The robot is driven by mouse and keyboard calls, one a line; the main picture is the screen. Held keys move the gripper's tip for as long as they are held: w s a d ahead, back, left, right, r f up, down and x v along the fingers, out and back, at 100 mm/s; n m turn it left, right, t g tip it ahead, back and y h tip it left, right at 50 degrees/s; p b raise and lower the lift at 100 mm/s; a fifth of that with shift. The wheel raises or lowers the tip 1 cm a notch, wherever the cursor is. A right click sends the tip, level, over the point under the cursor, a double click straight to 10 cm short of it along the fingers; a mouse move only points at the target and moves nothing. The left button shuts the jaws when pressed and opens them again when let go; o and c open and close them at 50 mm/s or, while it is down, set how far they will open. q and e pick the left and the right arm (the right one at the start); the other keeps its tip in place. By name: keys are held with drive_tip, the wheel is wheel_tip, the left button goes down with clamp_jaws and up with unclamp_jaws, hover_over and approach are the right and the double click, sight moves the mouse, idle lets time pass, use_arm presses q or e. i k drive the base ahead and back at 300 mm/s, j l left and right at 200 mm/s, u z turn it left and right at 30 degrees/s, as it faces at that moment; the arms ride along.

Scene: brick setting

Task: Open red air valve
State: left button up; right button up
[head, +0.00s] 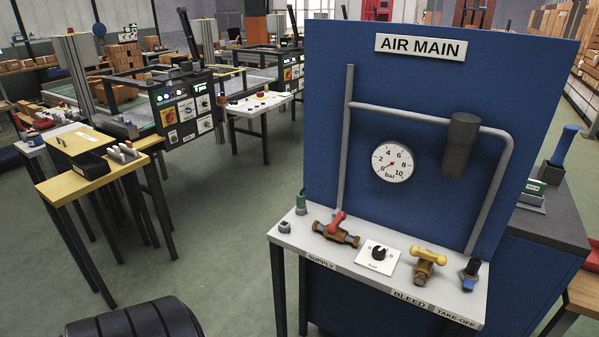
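The red air valve (337,221) sits on the grey shelf (300,238) in front of the blue panel, behind the SUPPLY label. It has a red handle on a brass body lying along the shelf. The handle appears to lie across the body. A round bar gauge (392,161) is on the panel above; its needle points to the lower left, near the low end. A yellow-handled brass valve (429,260) stands near the BLEED label. Neither of my grippers is in view.
A white plate with a black knob (379,255) lies between the two valves. A blue and black fitting (470,274) is at the shelf's right end. A yellow-topped table (72,183) with a black bin (90,164) stands at left. Green floor (222,215) between them is clear.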

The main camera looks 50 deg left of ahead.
sight(331, 230)
drive_tip(key=u, duration=1.35)
